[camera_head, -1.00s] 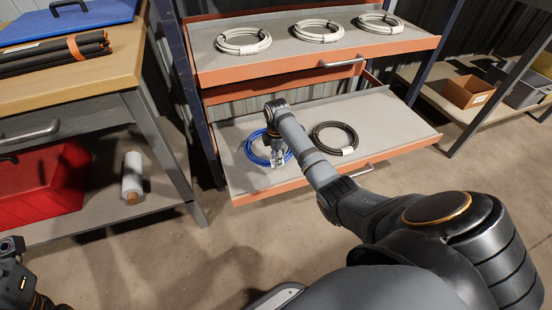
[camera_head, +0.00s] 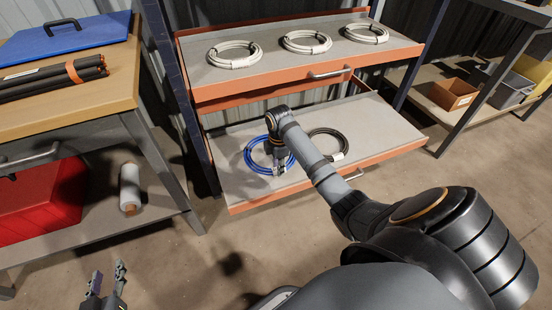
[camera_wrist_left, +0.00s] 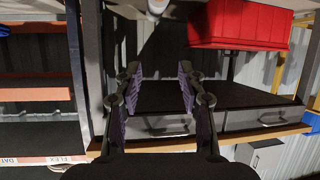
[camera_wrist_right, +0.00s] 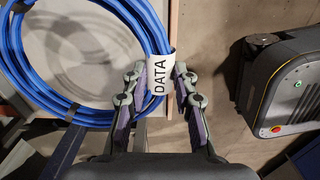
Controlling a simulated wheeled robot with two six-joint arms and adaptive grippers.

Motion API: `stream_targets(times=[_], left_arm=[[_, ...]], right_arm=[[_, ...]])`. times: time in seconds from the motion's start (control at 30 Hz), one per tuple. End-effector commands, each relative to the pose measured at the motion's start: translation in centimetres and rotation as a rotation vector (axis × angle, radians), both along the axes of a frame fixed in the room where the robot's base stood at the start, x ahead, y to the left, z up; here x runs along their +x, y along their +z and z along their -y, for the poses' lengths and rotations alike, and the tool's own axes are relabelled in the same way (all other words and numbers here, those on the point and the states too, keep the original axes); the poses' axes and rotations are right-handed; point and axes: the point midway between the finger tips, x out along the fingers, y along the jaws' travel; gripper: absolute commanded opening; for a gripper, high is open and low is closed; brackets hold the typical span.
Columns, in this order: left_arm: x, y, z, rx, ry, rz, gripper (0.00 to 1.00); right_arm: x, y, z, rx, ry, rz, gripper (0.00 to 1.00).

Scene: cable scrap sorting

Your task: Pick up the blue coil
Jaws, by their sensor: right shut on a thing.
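The blue coil (camera_head: 251,164) is a ring of blue cable with a white DATA label (camera_wrist_right: 159,74). My right gripper (camera_head: 281,172) is shut on it at the label, at the ring's near right side. In the right wrist view the label and cable sit between the fingertips (camera_wrist_right: 159,76). The coil's shadow falls apart from it on the lower shelf, so it appears held a little above the surface. The arm partly hides the coil in the head view. My left gripper (camera_head: 106,281) is open and empty over the floor at bottom left; its fingers stand apart in the left wrist view (camera_wrist_left: 158,85).
A black coil (camera_head: 328,146) lies right of the blue coil on the orange-edged lower shelf (camera_head: 385,135). Several white coils (camera_head: 306,42) lie on the upper shelf, which overhangs behind. A workbench (camera_head: 118,90) with a red box (camera_head: 40,200) stands left. Floor in front is clear.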

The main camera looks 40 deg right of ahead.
Motion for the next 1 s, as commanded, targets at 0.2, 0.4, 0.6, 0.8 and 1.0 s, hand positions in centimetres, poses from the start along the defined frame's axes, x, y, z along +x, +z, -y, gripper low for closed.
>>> stream_targets(times=[0.2,0.4,0.6,0.8,1.0], left_arm=[[-5.6,-7.0,0.5,-0.013,-0.021,-0.339,0.40],[-11.4,-10.9,1.0,-0.018,-0.044,-0.626,0.40],[-13.6,-10.3,0.7,0.003,-0.054,-0.782,0.40],[-14.0,-9.7,0.3,0.021,-0.050,-0.837,0.40],[-14.0,-9.8,0.2,0.024,-0.050,-0.846,0.40]], right_arm=[[-1.7,0.9,0.2,-0.002,0.001,-0.001,0.00],[-3.6,1.9,0.3,-0.003,0.001,-0.001,0.00],[-6.8,3.4,0.5,-0.004,0.003,-0.004,0.00],[-8.6,3.9,0.5,-0.002,0.001,-0.001,0.00],[-8.8,3.9,0.5,0.000,0.000,0.000,0.00]])
